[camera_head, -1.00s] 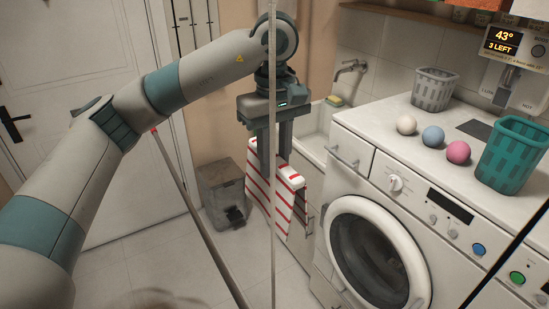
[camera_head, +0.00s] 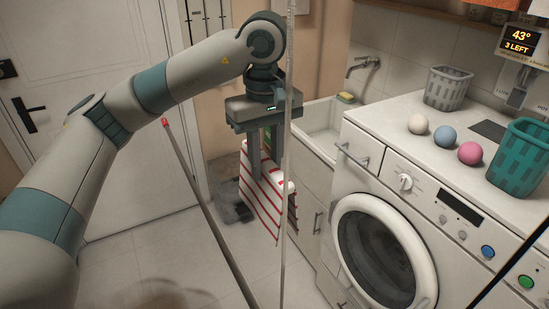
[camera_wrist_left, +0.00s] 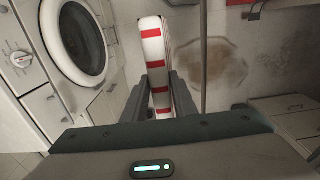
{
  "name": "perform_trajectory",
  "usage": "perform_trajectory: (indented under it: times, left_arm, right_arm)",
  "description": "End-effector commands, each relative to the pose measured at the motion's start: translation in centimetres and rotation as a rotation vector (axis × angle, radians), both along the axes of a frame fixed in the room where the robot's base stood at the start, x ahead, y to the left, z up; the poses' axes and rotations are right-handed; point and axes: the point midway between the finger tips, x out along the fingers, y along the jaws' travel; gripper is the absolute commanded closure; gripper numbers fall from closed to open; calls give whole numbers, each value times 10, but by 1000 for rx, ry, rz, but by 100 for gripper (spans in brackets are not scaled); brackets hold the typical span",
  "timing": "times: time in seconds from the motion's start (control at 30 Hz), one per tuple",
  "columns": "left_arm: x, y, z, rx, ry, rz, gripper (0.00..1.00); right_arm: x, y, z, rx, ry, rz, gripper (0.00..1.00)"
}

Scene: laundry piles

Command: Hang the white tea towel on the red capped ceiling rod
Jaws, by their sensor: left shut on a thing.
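The white tea towel with red stripes (camera_head: 262,205) hangs folded from my left gripper (camera_head: 266,160). The gripper is shut on its upper part, and the towel also shows between the fingers in the left wrist view (camera_wrist_left: 152,50). The red capped rod (camera_head: 205,212) slants across the head view, its red cap (camera_head: 165,121) left of the gripper. The towel appears to the right of this rod and apart from it. A second, pale upright rod (camera_head: 285,150) passes close to the gripper's right side; its cap is not visible. My right gripper is out of view.
A washing machine (camera_head: 372,170) stands at right, with three balls and a grey basket (camera_head: 447,88) and teal basket (camera_head: 518,155) on its top. A sink (camera_head: 318,128) is behind the towel. A grey bin (camera_head: 225,200) is partly hidden. Floor at centre left is clear.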

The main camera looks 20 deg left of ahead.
Motion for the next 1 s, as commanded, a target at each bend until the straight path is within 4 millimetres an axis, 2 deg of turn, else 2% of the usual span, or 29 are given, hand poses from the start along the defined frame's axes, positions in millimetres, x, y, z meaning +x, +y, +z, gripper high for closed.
perform_trajectory:
  times: [1.0]
  left_arm:
    - [-51,44,1,-1,-1,0,100]
  right_arm:
    - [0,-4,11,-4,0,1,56]
